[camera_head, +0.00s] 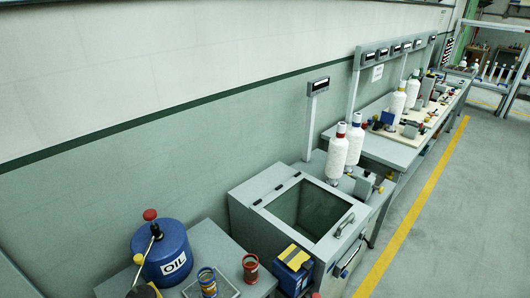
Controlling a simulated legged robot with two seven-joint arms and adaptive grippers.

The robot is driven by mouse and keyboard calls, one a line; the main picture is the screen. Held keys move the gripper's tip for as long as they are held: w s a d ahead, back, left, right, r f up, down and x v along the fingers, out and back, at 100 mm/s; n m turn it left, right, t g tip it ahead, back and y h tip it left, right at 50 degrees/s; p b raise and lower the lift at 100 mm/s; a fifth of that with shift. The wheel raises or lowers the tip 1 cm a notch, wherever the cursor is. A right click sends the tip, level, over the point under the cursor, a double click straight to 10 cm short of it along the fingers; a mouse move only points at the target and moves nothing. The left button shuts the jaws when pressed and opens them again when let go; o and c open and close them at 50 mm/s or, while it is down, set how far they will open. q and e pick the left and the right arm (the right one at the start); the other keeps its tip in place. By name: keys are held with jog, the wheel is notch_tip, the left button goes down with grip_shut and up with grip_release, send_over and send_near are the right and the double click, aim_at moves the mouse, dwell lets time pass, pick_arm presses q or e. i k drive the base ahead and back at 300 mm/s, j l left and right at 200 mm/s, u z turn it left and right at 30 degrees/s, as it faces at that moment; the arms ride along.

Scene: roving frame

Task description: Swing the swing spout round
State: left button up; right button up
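A round blue drum marked OIL (180,246) stands on a grey bench at the lower left. I cannot tell for certain whether this arm is the swing spout. No other clear spout shows. Neither of my grippers can be made out in the head view.
Beside the drum are a shallow tray (228,291), a striped can (207,282) and a red can (250,268). A blue and yellow box (293,268) stands to their right. Free floor (440,235) lies to the right.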

aim_at(140, 259)
jog(key=u, duration=1.35)
jog(key=k+j+u, duration=0.25)
